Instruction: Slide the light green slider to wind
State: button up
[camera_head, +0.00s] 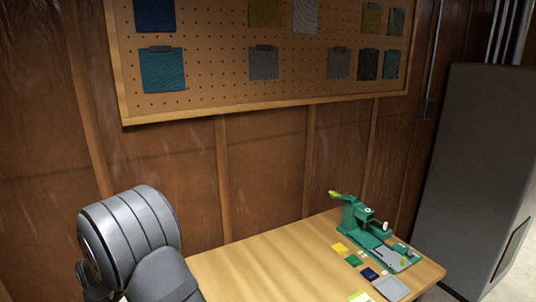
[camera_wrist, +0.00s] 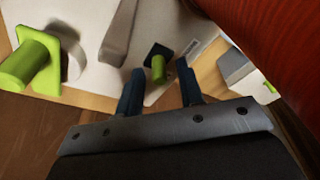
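In the wrist view, a small light green knob (camera_wrist: 158,64) stands on a dark square base, on a pale machine surface (camera_wrist: 100,15); it looks like the slider. My gripper (camera_wrist: 161,72) is open, with its two dark fingers on either side of the knob and gaps showing. Whether the fingers reach down to its height is hard to tell. A larger light green knob (camera_wrist: 30,62) stands at the left. A label near the small knob is too small to read. In the head view my gripper is hidden or out of frame.
In the head view, a green machine (camera_head: 357,218) with a lime lever stands on the wooden table (camera_head: 270,265), beside small coloured cards and a grey tray (camera_head: 391,288). A pegboard with fabric swatches (camera_head: 210,95) hangs behind. A grey box (camera_wrist: 235,65) lies right of my fingers.

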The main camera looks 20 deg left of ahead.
grip_shut()
jog(key=shift+s+d, duration=0.5)
jog(key=shift+d, duration=0.05)
jog(key=shift+o, duration=0.2)
grip_release()
jog(key=shift+r, duration=0.1)
